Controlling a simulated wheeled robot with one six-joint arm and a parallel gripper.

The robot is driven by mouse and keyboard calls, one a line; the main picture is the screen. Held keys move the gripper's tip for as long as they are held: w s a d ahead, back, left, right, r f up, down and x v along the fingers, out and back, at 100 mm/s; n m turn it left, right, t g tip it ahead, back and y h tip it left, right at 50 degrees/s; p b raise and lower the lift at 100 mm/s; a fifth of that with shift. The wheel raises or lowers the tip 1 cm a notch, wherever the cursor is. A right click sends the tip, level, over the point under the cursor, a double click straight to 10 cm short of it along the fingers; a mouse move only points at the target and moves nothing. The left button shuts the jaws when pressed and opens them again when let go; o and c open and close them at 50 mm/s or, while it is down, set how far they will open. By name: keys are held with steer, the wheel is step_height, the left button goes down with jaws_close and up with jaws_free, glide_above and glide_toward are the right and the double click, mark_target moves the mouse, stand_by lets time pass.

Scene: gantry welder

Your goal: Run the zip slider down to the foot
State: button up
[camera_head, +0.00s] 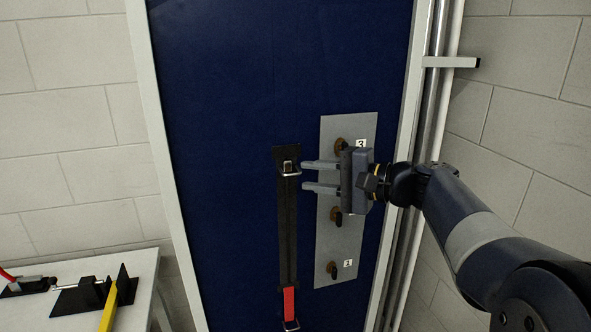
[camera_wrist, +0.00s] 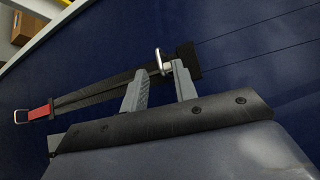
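The zip is a long black strip (camera_head: 288,230) running down the dark blue panel. Its metal slider (camera_head: 289,168) sits near the top end and also shows in the wrist view (camera_wrist: 162,60). At the foot is a red tab (camera_head: 289,302) with a metal ring below it; the tab shows at the left of the wrist view (camera_wrist: 41,110). My gripper (camera_head: 305,176) comes in from the right with its two fingers apart. Its fingertips are just right of the slider; in the wrist view (camera_wrist: 158,74) the slider appears just beyond the gap. I cannot tell whether they touch it.
A grey plate (camera_head: 345,250) with several brown-and-black knobs and number labels lies right of the zip, behind my gripper. A white frame and pipes (camera_head: 432,110) edge the panel at right. A table (camera_head: 140,285) with black and yellow tools stands at lower left.

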mark_target(294, 174)
steer(key=shift+p+x, duration=0.45)
steer(key=shift+x, duration=1.9)
jaws_close()
